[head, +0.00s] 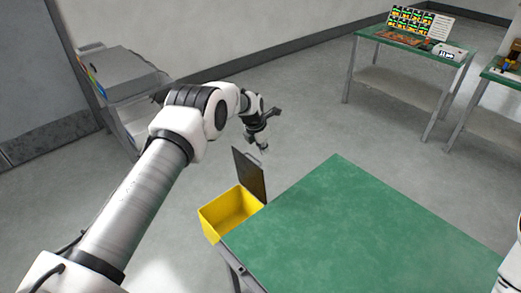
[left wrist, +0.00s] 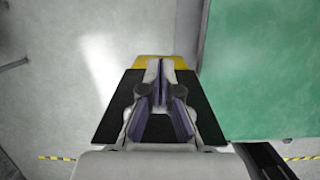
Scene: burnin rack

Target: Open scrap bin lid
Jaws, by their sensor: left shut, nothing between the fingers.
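The yellow scrap bin (head: 228,212) stands at the left edge of the green table, and its open inside shows. Its dark lid (head: 249,174) stands up, nearly upright, at the bin's far side. My left gripper (head: 265,150) is just above the lid's top edge, shut and empty; I cannot tell whether it touches the lid. In the left wrist view the gripper (left wrist: 161,62) points down in front of the dark lid (left wrist: 114,108), with a strip of the yellow bin (left wrist: 154,61) beyond the fingertips. My right gripper is not in view.
The green table (head: 345,230) fills the lower right, bare where it shows. A grey machine (head: 125,85) stands against the wall at the left. Another green table (head: 400,41) with boards and a device stands at the back right. The floor between is clear.

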